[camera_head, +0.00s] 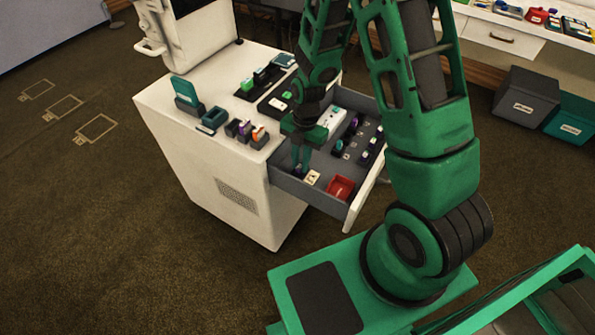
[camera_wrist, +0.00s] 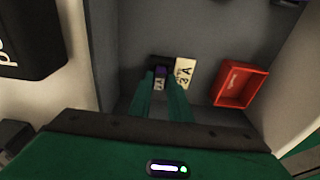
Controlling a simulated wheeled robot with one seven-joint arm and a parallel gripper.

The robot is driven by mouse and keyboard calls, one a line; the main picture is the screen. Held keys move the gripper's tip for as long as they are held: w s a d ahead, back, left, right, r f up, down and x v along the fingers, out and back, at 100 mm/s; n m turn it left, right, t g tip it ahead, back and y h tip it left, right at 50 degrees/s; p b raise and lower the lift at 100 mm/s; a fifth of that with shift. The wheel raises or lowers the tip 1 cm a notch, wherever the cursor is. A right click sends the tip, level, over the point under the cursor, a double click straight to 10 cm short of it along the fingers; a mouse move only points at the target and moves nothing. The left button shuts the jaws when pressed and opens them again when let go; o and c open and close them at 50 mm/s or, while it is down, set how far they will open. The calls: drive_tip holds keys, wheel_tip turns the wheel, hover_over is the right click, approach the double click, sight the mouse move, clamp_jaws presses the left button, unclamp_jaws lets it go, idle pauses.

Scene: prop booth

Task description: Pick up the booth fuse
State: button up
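My gripper (camera_head: 300,166) points down into the open grey drawer (camera_head: 290,187), near its front left corner. The fingers hide part of the dark piece in the head view.
A red tray (camera_wrist: 240,84) lies to the right in the drawer, close to the front wall. Several dark holders (camera_head: 372,150) stand farther back in it. The white cabinet top (camera_head: 190,133) carries several small devices. A grey bin (camera_head: 524,97) stands at the right.

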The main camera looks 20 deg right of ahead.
clamp_jaws()
